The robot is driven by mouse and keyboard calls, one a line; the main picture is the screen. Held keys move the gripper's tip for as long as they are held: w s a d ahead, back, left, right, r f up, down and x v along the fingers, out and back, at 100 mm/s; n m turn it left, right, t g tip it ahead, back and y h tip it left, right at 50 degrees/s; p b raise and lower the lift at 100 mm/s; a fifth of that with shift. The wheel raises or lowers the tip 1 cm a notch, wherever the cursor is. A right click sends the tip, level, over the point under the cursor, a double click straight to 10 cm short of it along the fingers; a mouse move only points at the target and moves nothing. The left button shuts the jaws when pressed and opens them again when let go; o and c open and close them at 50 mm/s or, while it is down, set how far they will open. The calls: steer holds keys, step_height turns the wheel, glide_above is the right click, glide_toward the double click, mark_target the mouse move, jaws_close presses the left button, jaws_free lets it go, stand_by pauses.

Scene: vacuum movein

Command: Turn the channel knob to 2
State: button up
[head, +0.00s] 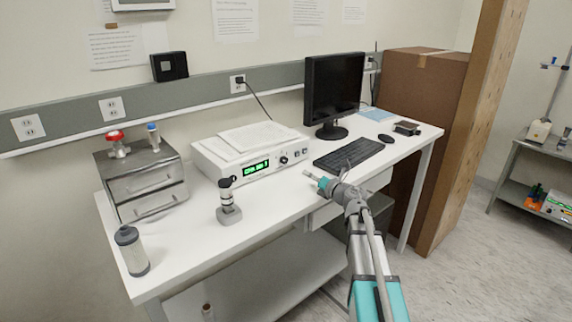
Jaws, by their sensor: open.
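The white instrument box (215,158) stands on the white bench with papers on its top. Its front has a lit green display (255,167), whose characters are too small to read surely. A dark round knob (284,160) sits right of the display, with smaller controls further right. I cannot tell the knob's pointer position or which control is the channel knob. My gripper (311,175) is open and empty, in front of the box's right end, apart from the knob. It reaches in from the lower right.
A keyboard (349,153), monitor (333,88) and mouse (386,138) are on the right of the bench. A small black-and-grey fitting (228,202) stands before the box. A metal case (140,177) and a grey canister (131,250) are at left.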

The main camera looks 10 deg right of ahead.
mark_target(285, 161)
steer(key=shift+w, duration=0.15)
steer(key=x, duration=1.3)
steer(key=shift+w+a, duration=0.2)
steer(key=shift+a, duration=0.1)
jaws_close()
stand_by(0.4)
